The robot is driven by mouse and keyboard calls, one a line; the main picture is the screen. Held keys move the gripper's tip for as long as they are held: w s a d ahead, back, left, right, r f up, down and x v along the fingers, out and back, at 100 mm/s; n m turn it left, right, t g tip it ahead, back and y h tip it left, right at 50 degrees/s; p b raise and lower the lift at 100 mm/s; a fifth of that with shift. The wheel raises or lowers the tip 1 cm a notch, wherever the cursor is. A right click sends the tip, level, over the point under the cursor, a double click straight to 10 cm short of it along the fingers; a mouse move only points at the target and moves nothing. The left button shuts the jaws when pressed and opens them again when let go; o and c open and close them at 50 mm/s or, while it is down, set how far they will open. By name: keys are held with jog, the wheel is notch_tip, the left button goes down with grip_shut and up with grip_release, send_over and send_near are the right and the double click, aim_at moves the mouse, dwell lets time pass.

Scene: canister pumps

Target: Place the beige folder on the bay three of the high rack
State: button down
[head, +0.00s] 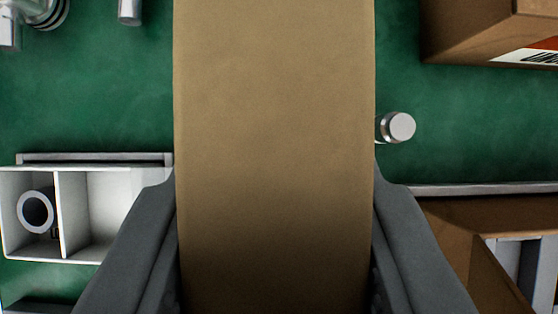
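The beige folder (275,130) fills the middle of the head view, from the top edge to the bottom edge. My gripper (275,190) is shut on it, with one dark grey finger against its left side and one against its right side. The folder hides what lies straight below and ahead of it. I cannot make out the high rack or its bay three in this view.
Below is a green surface (90,100). A metal cylinder (398,128) stands right of the folder. Cardboard boxes are at upper right (470,30) and lower right (460,245). Metal parts (40,12) are at upper left.

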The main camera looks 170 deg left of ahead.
jog(key=shift+f, duration=1.85)
jog(key=c, duration=1)
grip_release()
jog(key=shift+s+r, duration=0.2)
jog(key=shift+r, duration=0.25)
jog(key=v, duration=1.1)
jog(key=shift+a+r, duration=0.1)
jog(key=shift+s, duration=0.1)
